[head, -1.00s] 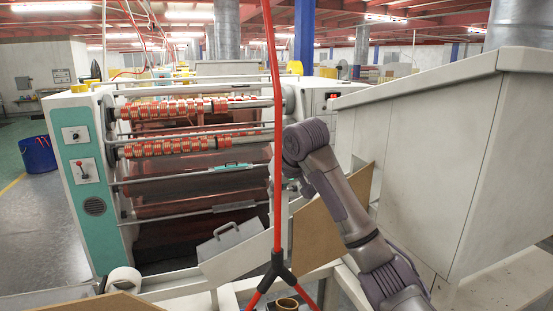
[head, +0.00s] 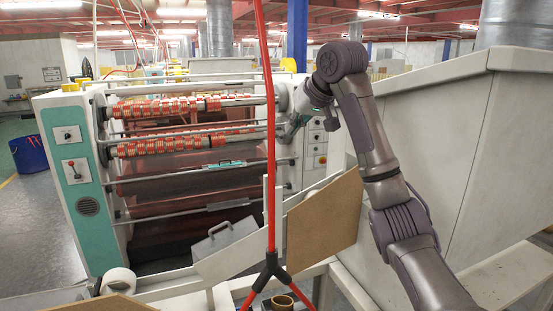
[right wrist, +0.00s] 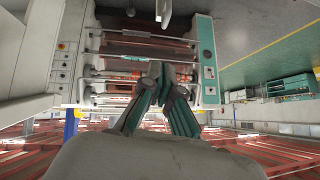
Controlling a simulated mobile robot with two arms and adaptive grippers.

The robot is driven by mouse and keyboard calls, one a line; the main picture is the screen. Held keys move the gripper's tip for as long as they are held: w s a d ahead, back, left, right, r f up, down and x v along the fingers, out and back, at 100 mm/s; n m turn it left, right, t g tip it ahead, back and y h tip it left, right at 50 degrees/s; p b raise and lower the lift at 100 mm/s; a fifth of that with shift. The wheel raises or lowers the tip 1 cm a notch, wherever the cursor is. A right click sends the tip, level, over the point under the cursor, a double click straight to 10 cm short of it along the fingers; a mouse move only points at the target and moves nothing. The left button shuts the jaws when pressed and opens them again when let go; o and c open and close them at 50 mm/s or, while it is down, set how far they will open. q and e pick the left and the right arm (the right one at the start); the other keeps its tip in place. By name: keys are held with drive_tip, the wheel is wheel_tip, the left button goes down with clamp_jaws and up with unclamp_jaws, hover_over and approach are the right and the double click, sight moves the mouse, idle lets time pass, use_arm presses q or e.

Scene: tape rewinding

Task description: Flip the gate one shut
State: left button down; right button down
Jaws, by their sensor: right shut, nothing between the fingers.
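I cannot tell for sure which part is gate one. A grey metal flap with a handle (head: 223,240) stands tilted on the pale sloping chute (head: 255,248) in front of the roller machine. A brown board (head: 325,215) stands upright at the chute's right side. My left gripper is not in view.
A red hose (head: 268,130) hangs down in front of the machine and splits into legs below. A big pale hopper (head: 425,150) fills the right side. The roller machine (head: 76,205) stands at left, with a blue bin (head: 29,154) beyond it.

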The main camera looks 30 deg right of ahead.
drive_tip(key=p, duration=0.4)
hover_over(271, 166)
drive_tip(key=s, duration=0.3)
wheel_tip(271, 166, down, 6)
drive_tip(key=f, duration=0.2)
drive_tip(key=f+p, duration=0.1)
drive_tip(key=f, duration=0.1)
drive_tip(key=shift+w+d+f, duration=0.1)
drive_tip(key=shift+w+f, duration=0.1)
